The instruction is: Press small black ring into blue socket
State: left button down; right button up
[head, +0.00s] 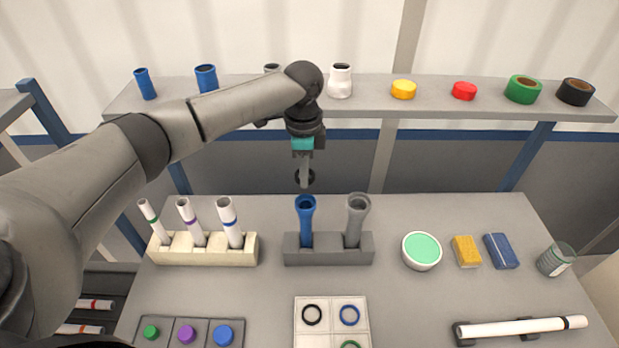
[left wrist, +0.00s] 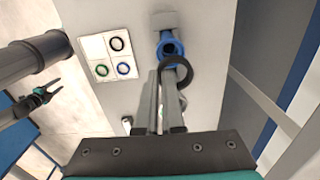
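The small black ring (head: 305,178) is at the fingertips of my left gripper (head: 304,170), which is shut on it. In the head view it is just above the mouth of the blue socket (head: 306,215), which stands upright in a grey block. In the left wrist view the ring (left wrist: 177,72) hangs at the fingertips (left wrist: 165,80) and overlaps the picture of the blue socket (left wrist: 170,48). The gap between them is hard to judge. My right gripper shows in the left wrist view (left wrist: 50,92), jaws apart and empty, away from the table.
A grey socket (head: 356,215) stands right of the blue one in the grey block (head: 330,256). A white tray (head: 333,326) holds black, blue and green rings. A rack (head: 205,252) with several white tubes is at the left. A green-topped bowl (head: 421,251) is at the right.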

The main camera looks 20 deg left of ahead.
pick_arm(q)
jog(key=shift+f+b, duration=2.1)
jog(key=shift+b, duration=0.7)
jog(key=shift+f, duration=1.45)
jog(key=shift+p, duration=0.6)
jog(key=shift+f+p, duration=0.2)
jog(key=shift+p, duration=0.15)
jog(key=shift+p, duration=0.45)
